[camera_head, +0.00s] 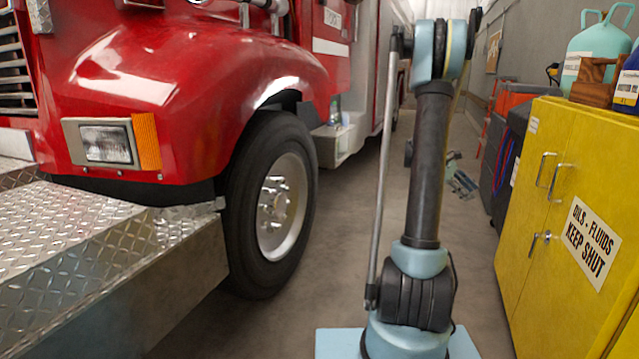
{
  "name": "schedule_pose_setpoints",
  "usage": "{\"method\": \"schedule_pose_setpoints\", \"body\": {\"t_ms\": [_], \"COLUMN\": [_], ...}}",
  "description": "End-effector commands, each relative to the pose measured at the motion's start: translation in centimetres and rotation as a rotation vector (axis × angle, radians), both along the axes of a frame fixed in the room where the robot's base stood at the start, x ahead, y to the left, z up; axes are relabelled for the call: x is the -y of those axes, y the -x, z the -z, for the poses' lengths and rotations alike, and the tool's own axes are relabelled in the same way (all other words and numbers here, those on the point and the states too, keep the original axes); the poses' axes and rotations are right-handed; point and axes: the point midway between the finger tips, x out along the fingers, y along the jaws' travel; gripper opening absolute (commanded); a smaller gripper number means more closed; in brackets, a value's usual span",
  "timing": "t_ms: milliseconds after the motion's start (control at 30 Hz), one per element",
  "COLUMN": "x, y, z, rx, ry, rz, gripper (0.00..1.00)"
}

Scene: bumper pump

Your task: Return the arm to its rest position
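My arm stands upright in the centre right of the head view, its upper link vertical and its elbow at the top edge. What looks like my gripper (461,184) shows small behind the upper link, low over the floor. It is partly hidden, and its fingers are too small to read. I cannot make out anything held in it. It appears in the aisle, apart from the truck and the cabinet.
A red fire truck (190,85) with a diamond-plate bumper (70,245) and a black front tyre (245,200) fills the left. A yellow cabinet (540,235) stands close at right, with a teal canister (598,45) on top. Dark bins stand behind. Grey floor (345,225) between is clear.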

Motion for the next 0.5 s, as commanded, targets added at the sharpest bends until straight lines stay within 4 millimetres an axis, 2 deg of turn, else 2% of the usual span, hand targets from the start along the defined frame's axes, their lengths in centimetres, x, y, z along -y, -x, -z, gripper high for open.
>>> {"method": "schedule_pose_setpoints", "body": {"t_ms": [200, 500], "x": [-4.5, -10.5], "y": [3.1, 7.9], "z": [-2.1, -3.6], "rx": [0.113, 0.257], "ry": [-0.078, -0.195], "rz": [0.016, 0.059], "gripper": [0.33, 0.33]}}
